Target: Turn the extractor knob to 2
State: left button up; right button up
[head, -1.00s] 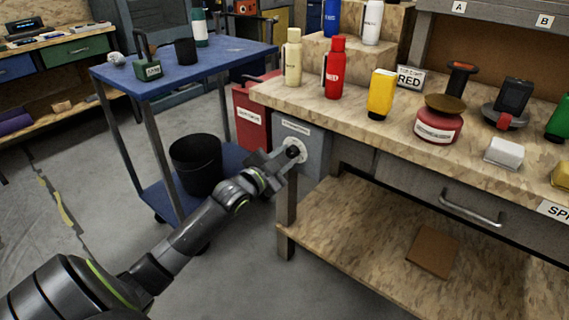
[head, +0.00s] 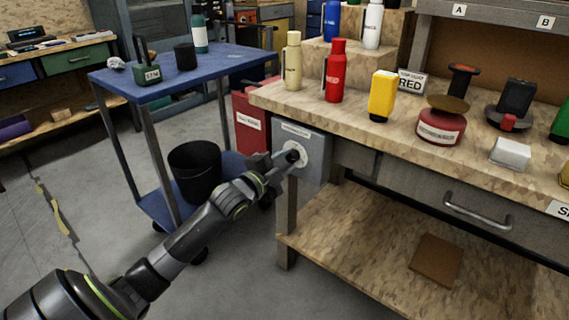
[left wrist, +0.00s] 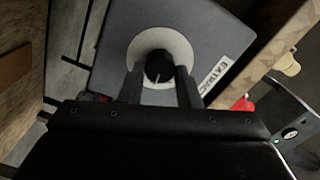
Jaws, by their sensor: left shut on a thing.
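The extractor box (head: 318,150) is grey and is fixed below the front left corner of the workbench. It carries a black knob (left wrist: 159,68) on a pale round dial (left wrist: 183,45). A light pointer mark shows on the knob in the left wrist view. My left gripper (head: 290,157) is at the knob, with one finger on each side, shut on it; it also shows in the left wrist view (left wrist: 160,80). The dial's numbers are too small to read. The box's label (left wrist: 215,75) reads partly as extractor. My right gripper is not in view.
The workbench (head: 355,120) holds several bottles, including a red one (head: 335,72), close above the box. A blue cart (head: 215,65) stands to the left, with a black bin (head: 195,172) on its lower shelf. A red container (head: 250,122) stands behind the box.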

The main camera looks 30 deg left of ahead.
aim_at(290, 158)
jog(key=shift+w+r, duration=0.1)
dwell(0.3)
pick_arm(q)
jog(key=o, duration=1)
jog(key=s+p, duration=0.1)
jog(key=s, duration=0.2)
jog(key=shift+s+a, duration=0.15)
jog(key=shift+s, duration=0.1)
jog(key=shift+s+a+p, duration=0.15)
jog(key=shift+s+p, duration=0.5)
jog(key=shift+s, duration=1.65)
jog(key=shift+s+a+p, duration=0.2)
jog(key=shift+s+p, duration=0.45)
jog(key=shift+s, duration=1.65)
jog(key=shift+s+a+p, duration=0.15)
jog(key=shift+s+p, duration=0.5)
jog(key=shift+s, duration=1.65)
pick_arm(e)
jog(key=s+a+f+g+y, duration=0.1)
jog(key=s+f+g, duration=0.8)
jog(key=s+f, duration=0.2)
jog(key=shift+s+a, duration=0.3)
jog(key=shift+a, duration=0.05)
